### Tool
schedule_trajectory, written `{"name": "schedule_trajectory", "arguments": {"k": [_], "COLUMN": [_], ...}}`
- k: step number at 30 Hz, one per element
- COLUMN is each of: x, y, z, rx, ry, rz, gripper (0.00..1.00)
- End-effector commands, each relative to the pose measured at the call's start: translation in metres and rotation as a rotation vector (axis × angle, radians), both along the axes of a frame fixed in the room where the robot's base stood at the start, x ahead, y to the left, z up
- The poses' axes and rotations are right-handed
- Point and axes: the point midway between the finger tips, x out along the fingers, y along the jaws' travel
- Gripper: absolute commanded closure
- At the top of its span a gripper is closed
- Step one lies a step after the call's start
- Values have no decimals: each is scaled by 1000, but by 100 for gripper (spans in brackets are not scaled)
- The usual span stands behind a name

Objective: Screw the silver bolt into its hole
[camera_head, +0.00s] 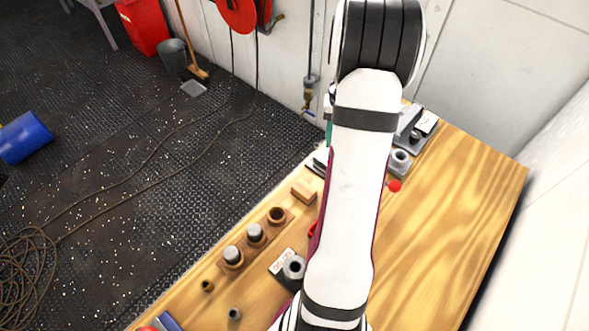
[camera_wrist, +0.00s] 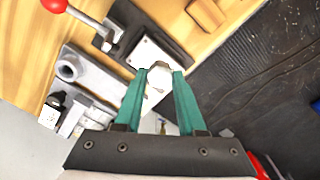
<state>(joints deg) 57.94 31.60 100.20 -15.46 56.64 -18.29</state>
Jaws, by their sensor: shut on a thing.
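In the wrist view the teal fingers of my gripper (camera_wrist: 158,82) are closed on the head of a pale silver bolt (camera_wrist: 159,70). The bolt's shank is hidden, and I cannot tell whether its tip touches anything. A dark block with a white plate (camera_wrist: 146,50) lies just beyond the bolt in the picture. A grey fixture with a round collar (camera_wrist: 68,69) is to the left. In the head view my arm covers the gripper and bolt; only a sliver of teal (camera_head: 328,130) shows. The collared fixture (camera_head: 401,157) stands at the table's far end.
A red-knobbed lever (camera_head: 395,186) sticks out near the fixture. Wooden holders carry two grey-topped pieces (camera_head: 233,254) (camera_head: 256,231); a third holder (camera_head: 277,214) looks empty. A labelled collar block (camera_head: 294,267) and a wooden block (camera_head: 304,192) are nearby. The table's right side (camera_head: 450,220) is clear.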

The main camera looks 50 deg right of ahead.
Motion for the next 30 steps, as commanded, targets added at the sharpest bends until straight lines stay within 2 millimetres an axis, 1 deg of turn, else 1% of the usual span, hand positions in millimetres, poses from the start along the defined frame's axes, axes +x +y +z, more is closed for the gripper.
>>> {"name": "schedule_trajectory", "arguments": {"k": [1,2,3,6,9,12,15,24,30], "x": [-16,-27,-41,-77,-104,-118,-123,-122,-122], "y": [-29,-45,-64,-101,-124,-134,-137,-137,-137], "z": [3,5,8,14,19,22,17,-15,-21], "rx": [-3,-2,-2,-1,-3,-2,-2,-3,-4], "ry": [0,0,-1,-2,-5,-6,-6,-7,-8], "rz": [-85,-135,-199,-333,-424,-472,-486,-484,-482], "gripper": [100,100,100,100,100,100,100,100,100]}}
